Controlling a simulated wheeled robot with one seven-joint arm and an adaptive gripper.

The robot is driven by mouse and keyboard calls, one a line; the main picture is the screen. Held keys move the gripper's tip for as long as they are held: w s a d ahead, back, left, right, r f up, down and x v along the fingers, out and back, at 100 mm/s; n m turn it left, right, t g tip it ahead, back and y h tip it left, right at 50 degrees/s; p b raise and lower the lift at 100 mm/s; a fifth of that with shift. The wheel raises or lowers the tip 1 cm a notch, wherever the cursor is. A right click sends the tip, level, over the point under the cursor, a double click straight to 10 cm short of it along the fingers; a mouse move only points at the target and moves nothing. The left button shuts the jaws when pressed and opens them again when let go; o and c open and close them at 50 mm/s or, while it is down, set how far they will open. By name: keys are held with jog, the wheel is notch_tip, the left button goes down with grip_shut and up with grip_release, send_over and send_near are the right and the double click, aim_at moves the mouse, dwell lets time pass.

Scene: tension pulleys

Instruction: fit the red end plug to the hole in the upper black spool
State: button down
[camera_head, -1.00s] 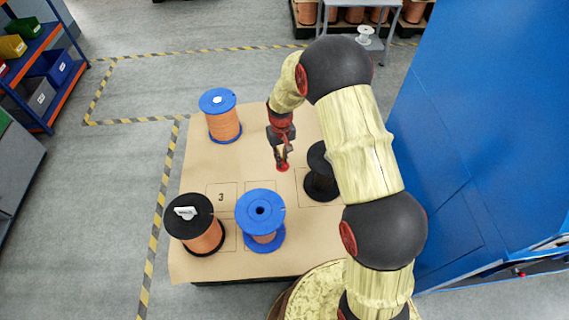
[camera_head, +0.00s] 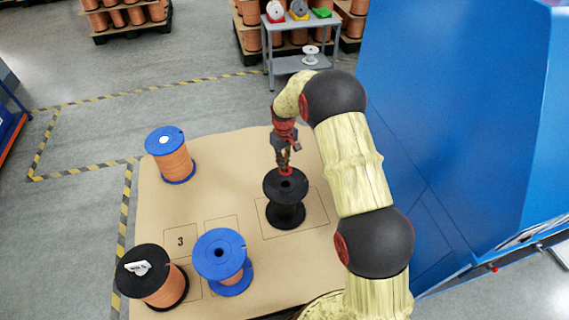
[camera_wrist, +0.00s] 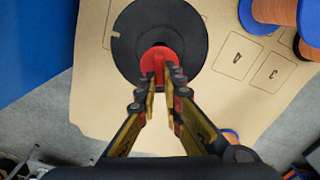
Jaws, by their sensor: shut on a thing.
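The upper black spool (camera_head: 285,212) stands upright on the tan board, with its dark hole showing in the top flange. In the wrist view its round black flange (camera_wrist: 128,45) fills the top middle. My gripper (camera_head: 287,164) is shut on the red end plug (camera_head: 286,172), just above the far part of that flange in the head view. I cannot tell whether the plug touches the spool.
A lower black spool (camera_head: 165,292) with orange winding and a white label stands front left. Blue spools stand beside it (camera_head: 221,252) and at the back left (camera_head: 172,160). The board (camera_head: 215,170) is clear between them. A blue cabinet (camera_head: 460,110) bounds the right.

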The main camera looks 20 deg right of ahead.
aim_at(284, 173)
jog(key=shift+f+b, duration=2.05)
jog(key=shift+f, duration=1.3)
jog(key=shift+f+p, duration=0.1)
jog(key=shift+p, duration=0.3)
jog(key=shift+f, duration=0.15)
jog(key=shift+f+b, duration=0.45)
jog(key=shift+f, duration=0.55)
jog(key=shift+s+f, duration=0.1)
jog(key=c, duration=2.2)
grip_release()
jog(key=shift+o, duration=1.4)
jog(key=shift+o, duration=0.2)
